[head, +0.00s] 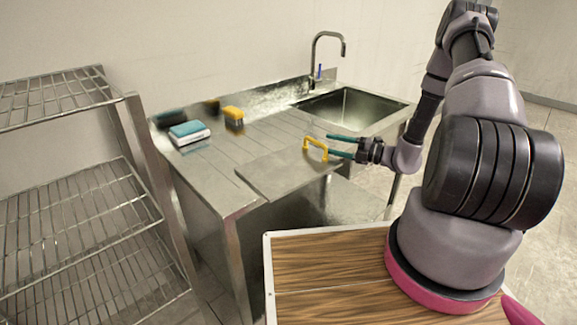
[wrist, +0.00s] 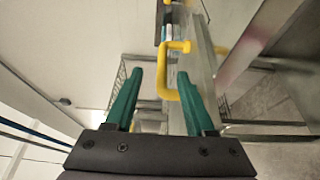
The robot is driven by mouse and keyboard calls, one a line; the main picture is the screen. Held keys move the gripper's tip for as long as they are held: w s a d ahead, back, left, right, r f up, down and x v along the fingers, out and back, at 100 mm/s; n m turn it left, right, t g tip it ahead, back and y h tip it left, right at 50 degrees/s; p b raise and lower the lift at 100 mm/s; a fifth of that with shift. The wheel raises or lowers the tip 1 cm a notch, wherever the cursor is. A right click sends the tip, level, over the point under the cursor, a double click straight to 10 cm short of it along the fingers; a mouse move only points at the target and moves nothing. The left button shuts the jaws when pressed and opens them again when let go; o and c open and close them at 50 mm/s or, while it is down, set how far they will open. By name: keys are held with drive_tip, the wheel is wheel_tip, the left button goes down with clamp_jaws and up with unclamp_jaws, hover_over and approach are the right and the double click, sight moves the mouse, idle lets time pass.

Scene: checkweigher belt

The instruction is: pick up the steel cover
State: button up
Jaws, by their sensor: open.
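The steel cover (head: 278,177) is a flat grey plate lying on the front right part of the steel counter. A yellow bar handle (head: 316,145) stands up from it near its right end. My gripper (head: 330,144) reaches in from the right, just beside the handle, its two teal fingers apart and empty. In the wrist view the handle (wrist: 174,68) shows between the fingertips (wrist: 159,73), closer to the right finger. I cannot tell whether that finger touches it. The cover's plate is seen edge-on there.
A sink basin (head: 348,112) with a tall tap (head: 313,60) lies behind my gripper. A blue and white sponge (head: 189,133) and a yellow brush (head: 233,116) sit at the counter's back left. A wire rack (head: 85,215) stands at the left. The counter's middle is clear.

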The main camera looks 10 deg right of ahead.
sight(311, 141)
drive_tip(key=x, duration=0.3)
drive_tip(key=shift+w+a, duration=0.15)
drive_tip(key=shift+a, duration=0.15)
drive_tip(key=shift+f+x, duration=0.1)
drive_tip(key=shift+x, duration=1.25)
drive_tip(key=shift+f+x, duration=0.15)
drive_tip(key=shift+x, duration=1.25)
clamp_jaws()
